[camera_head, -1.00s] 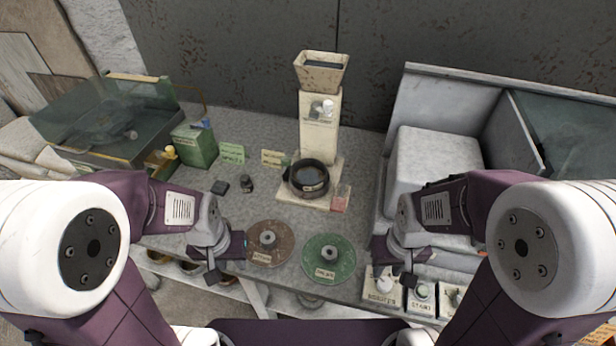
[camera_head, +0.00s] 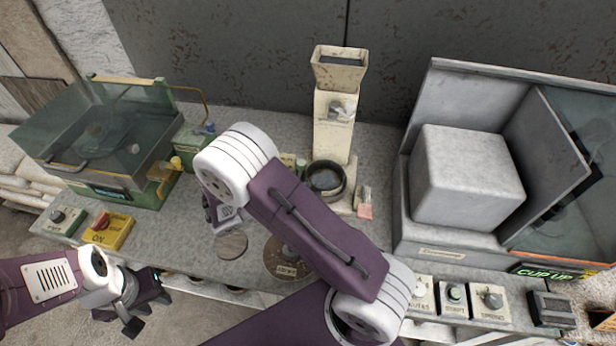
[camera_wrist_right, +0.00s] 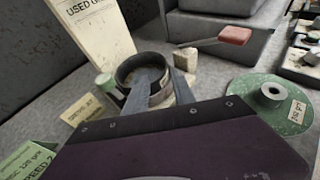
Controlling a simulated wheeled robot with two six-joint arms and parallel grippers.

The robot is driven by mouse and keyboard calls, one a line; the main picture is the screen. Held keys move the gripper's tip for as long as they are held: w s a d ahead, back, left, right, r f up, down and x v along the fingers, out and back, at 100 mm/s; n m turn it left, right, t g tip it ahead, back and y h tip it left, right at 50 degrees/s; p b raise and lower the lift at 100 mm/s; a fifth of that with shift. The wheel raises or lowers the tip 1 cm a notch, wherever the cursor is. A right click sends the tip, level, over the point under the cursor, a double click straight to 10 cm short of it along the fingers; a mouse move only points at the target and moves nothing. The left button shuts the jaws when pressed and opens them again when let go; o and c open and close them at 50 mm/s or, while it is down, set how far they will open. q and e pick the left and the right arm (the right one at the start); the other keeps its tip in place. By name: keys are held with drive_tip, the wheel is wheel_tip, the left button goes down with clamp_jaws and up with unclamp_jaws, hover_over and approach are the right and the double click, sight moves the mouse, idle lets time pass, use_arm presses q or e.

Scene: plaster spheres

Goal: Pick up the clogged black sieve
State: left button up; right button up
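The black sieve (camera_head: 326,178) is a round, dark-rimmed ring with a greyish inside. It sits on the base of the cream hopper stand (camera_head: 334,125). In the right wrist view the sieve (camera_wrist_right: 145,74) lies just beyond my right gripper (camera_wrist_right: 160,80). Its two grey fingers stand apart and overlap the near side of the sieve in the picture; contact cannot be told. My left gripper (camera_head: 148,302) is open and empty at the lower left, off the table's front edge.
A glass-lidded machine (camera_head: 100,145) stands at left and a grey cabinet (camera_head: 465,180) at right. A brown disc (camera_head: 285,258) lies in front; a green disc (camera_wrist_right: 268,98) shows in the wrist view.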

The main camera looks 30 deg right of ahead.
sight(341, 184)
drive_tip(key=x, duration=0.4)
drive_tip(key=shift+s+r+p, duration=0.15)
drive_tip(key=shift+p, duration=0.15)
drive_tip(key=shift+d, duration=0.1)
drive_tip(key=x, duration=0.3)
drive_tip(key=p+x, duration=0.1)
drive_tip(key=shift+s+d, duration=0.3)
drive_tip(key=shift+d, duration=0.15)
drive_tip(key=shift+w+d+f, duration=0.2)
drive_tip(key=shift+d+f, duration=0.05)
drive_tip(key=shift+f, duration=0.1)
drive_tip(key=shift+s+a+r, duration=0.1)
clamp_jaws()
use_arm(q)
drive_tip(key=shift+s+d+r, duration=0.15)
drive_tip(key=shift+d+r, duration=0.05)
drive_tip(key=shift+r, duration=0.6)
